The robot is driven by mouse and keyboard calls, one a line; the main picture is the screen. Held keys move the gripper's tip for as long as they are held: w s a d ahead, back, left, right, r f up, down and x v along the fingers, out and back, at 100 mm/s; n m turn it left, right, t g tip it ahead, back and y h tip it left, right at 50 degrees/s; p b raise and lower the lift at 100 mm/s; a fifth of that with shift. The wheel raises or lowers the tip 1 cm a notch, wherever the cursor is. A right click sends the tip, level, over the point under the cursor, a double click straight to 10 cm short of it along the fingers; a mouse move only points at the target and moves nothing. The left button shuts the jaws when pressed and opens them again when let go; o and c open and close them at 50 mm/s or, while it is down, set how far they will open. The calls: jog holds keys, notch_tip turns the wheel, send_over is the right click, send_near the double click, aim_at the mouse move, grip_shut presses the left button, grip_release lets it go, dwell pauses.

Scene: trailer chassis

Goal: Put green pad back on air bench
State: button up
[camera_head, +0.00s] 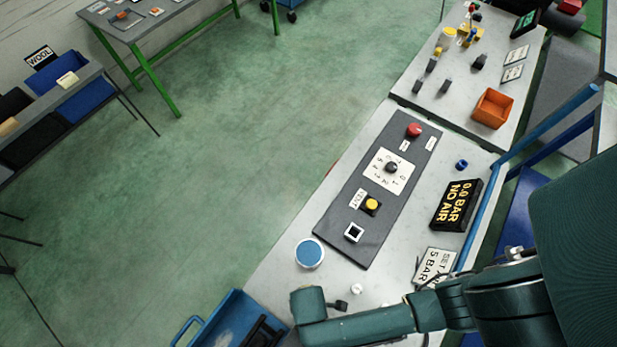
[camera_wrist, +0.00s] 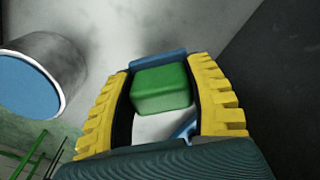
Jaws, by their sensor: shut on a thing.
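In the wrist view, the green pad (camera_wrist: 162,90) is a small block between the two yellow ribbed fingers of my gripper (camera_wrist: 160,82). My gripper is shut on it. A blue strip shows along the pad's far edge. The pale surface behind it looks like the air bench (camera_head: 400,262); the pad's height above it is unclear. In the head view, the air bench is the light grey top at the right with a display reading "0.0 BAR NO AIR" (camera_head: 456,205). I cannot make out the pad or fingers there; my arm covers the bench's near end.
A white cylinder with a blue top (camera_head: 309,253) stands left of my gripper, also large in the wrist view (camera_wrist: 35,80). A dark control panel (camera_head: 340,215) carries a red button, dial and yellow button. A blue bin (camera_head: 235,318) is at the near edge. A blue rail borders the right.

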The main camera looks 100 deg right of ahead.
jog(key=shift+f, duration=1.35)
jog(key=shift+f, duration=0.15)
jog(key=o, duration=1.1)
notch_tip(320, 180, up, 12)
jog(key=shift+r+p, duration=0.15)
jog(key=shift+p, duration=0.35)
